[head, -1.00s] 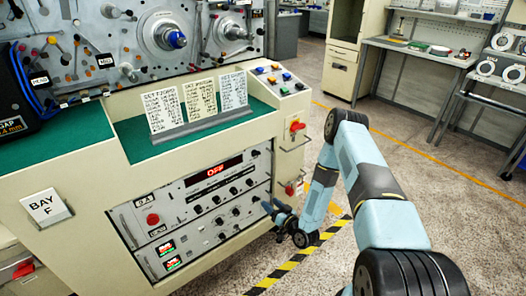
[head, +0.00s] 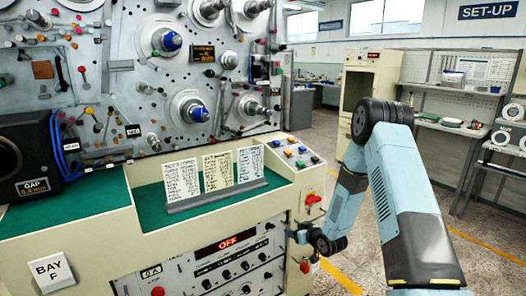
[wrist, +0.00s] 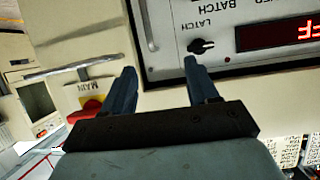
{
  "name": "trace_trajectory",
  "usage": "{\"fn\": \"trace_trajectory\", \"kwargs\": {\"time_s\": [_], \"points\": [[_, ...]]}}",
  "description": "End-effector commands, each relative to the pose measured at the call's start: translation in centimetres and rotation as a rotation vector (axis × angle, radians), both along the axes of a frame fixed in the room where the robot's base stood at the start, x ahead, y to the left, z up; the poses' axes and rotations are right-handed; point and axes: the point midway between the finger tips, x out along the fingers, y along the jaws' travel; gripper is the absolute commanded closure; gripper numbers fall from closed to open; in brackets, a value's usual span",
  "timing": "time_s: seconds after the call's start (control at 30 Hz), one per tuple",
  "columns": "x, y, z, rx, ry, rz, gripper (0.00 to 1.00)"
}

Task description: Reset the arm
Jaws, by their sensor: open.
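My arm (head: 400,190) reaches in from the right, bends at a high elbow and drops to the console front. My gripper (head: 290,235) is small in the head view, near the right edge of the control panel (head: 185,272). In the wrist view my gripper (wrist: 160,72) has two dark blue fingers spread apart with nothing between them. Behind them are the cream console face and the panel edge. A black LATCH knob (wrist: 201,46) shows just beyond the right finger; I cannot tell whether they touch.
A red MAIN switch (wrist: 90,108) and a metal handle (wrist: 70,70) lie left of the fingers in the wrist view. The red display (head: 228,242) reads OFF. Cards (head: 215,172) stand on the green shelf (head: 150,205). Open floor (head: 358,245) lies right of the console.

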Motion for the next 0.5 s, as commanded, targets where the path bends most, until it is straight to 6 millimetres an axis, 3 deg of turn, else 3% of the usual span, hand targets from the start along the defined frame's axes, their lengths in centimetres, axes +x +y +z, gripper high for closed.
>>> {"fn": "trace_trajectory", "kwargs": {"time_s": [0.03, 0.23, 0.5], "points": [[0.3, -0.4, 1.7, -0.024, 0.003, -0.007, 0.41], [0.4, -2.1, 7.0, -0.114, 0.045, -0.05, 0.41], [-1.0, -4.3, 14.2, -0.212, 0.106, -0.123, 0.41]]}}
